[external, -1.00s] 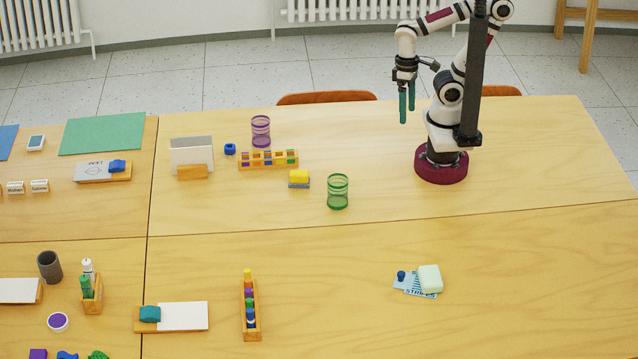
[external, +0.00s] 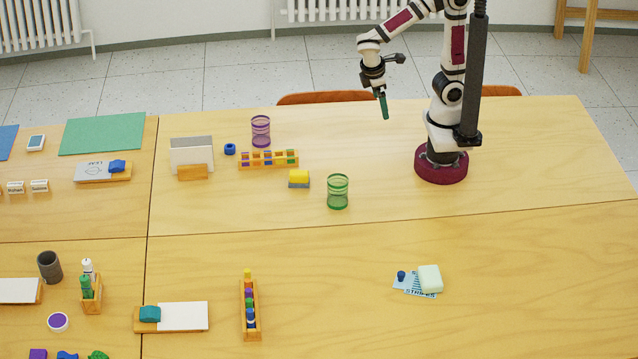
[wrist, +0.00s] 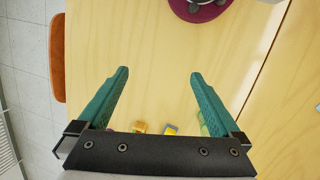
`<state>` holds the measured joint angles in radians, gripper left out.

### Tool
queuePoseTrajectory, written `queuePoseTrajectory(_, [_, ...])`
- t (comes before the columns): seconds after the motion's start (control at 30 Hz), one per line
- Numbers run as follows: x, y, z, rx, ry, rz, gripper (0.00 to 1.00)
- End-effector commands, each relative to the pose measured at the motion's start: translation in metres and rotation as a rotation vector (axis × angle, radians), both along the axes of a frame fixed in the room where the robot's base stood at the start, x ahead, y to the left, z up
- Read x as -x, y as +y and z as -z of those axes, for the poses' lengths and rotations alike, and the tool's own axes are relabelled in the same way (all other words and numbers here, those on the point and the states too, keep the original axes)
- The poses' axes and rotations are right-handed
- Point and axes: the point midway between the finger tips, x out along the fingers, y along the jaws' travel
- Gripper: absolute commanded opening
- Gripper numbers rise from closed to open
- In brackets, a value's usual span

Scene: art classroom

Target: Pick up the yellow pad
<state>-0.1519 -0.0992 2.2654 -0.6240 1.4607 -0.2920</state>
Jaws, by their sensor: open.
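The yellow pad (external: 299,175) lies on top of a blue-grey block (external: 299,185) on the table, left of the green mesh cup (external: 338,192). In the wrist view a small yellow and blue patch (wrist: 171,130) at the bottom edge, between my fingers, appears to be the pad and block, partly cut off by the gripper body. My gripper (external: 385,113) is high above the back of the table, to the right of and behind the pad. In the wrist view my gripper (wrist: 160,73) has its two green fingers wide apart with nothing between the tips.
A wooden rack of coloured blocks (external: 268,160), a purple mesh cup (external: 261,131) and a small blue ring-like item (external: 230,149) stand behind and left of the pad. A holder with cards (external: 192,155) is further left. The table right of the green cup is clear.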

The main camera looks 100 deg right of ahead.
Motion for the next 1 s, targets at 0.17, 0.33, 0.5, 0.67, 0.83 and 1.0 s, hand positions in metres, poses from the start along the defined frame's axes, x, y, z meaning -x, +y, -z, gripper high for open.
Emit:
queuePoseTrajectory(0.17, [-0.123, -0.008, 0.046, 0.346, 0.337, -0.744, 1.00])
queuePoseTrajectory(0.33, [-0.209, 0.024, 0.106, 0.619, 0.613, -1.258, 1.00])
queuePoseTrajectory(0.5, [-0.237, 0.045, 0.137, 0.740, 0.734, -1.451, 1.00])
queuePoseTrajectory(0.67, [-0.238, 0.045, 0.161, 0.748, 0.746, -1.464, 1.00])
queuePoseTrajectory(0.83, [-0.238, 0.045, 0.200, 0.746, 0.745, -1.461, 1.00])
queuePoseTrajectory(1.0, [-0.243, 0.022, 0.216, 0.744, 0.742, -1.457, 1.00])
